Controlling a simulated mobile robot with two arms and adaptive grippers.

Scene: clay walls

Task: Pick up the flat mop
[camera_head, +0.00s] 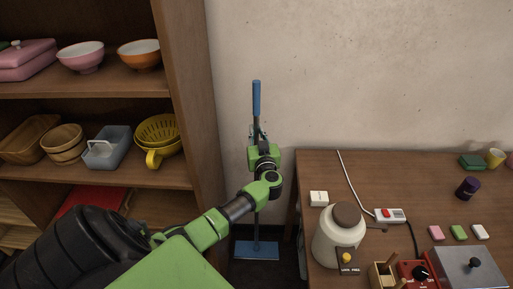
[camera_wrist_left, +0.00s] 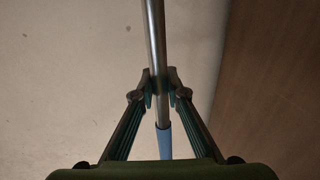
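The flat mop stands upright against the wall between the shelf and the table. Its blue handle grip (camera_head: 257,98) is at the top and its flat blue head (camera_head: 256,250) is low, at the floor. My left gripper (camera_head: 258,133) is at the pole just below the blue grip. In the left wrist view the grey pole (camera_wrist_left: 155,35) runs between the fingertips of my left gripper (camera_wrist_left: 160,88), which are closed in on it from both sides. Part of the lower pole is hidden behind my left arm. My right gripper is not in view.
A wooden shelf (camera_head: 187,95) with bowls, baskets and a yellow colander (camera_head: 157,134) is close on the left. A wooden table (camera_head: 415,167) with a jar (camera_head: 338,240) and small items is close on the right. The wall is behind the mop.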

